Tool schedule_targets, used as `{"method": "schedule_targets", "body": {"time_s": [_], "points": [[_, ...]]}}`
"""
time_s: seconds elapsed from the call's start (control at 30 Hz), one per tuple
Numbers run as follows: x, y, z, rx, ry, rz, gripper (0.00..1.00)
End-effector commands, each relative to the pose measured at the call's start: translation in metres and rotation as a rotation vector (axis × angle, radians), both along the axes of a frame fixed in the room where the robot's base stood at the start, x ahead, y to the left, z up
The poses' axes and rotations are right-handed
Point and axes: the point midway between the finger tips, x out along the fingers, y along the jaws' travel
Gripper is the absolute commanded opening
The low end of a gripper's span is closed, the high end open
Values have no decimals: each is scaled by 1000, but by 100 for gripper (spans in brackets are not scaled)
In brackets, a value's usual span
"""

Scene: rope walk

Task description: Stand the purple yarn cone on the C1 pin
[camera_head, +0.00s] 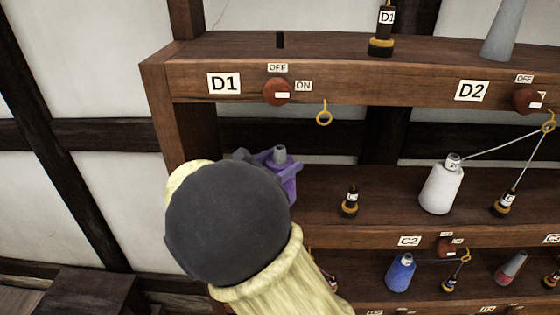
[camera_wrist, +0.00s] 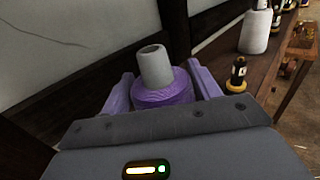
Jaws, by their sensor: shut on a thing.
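My gripper (camera_head: 276,176) is shut on the purple yarn cone (camera_head: 281,184), at the left end of the middle shelf. The cone's grey tip points up and it looks about upright. In the wrist view the purple cone (camera_wrist: 163,94) sits between the two purple fingers of my gripper (camera_wrist: 163,86). Its base is hidden by my gripper, so I cannot tell whether it touches the shelf. The C1 pin and C1 label do not show; my arm covers that part of the shelf.
A dark bobbin with a yellow base (camera_head: 349,201) stands right of the held cone. A white cone (camera_head: 440,187) with thread stands further right, above the C2 label (camera_head: 409,241). The upper D1 shelf (camera_head: 330,80), with a hanging yellow hook (camera_head: 324,113), is above.

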Motion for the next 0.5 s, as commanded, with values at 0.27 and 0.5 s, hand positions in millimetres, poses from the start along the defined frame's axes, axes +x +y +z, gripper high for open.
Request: {"method": "schedule_targets", "body": {"time_s": [0.27, 0.5], "points": [[0, 0, -2, -1, -1, 0, 21], [0, 0, -6, -1, -1, 0, 21]]}}
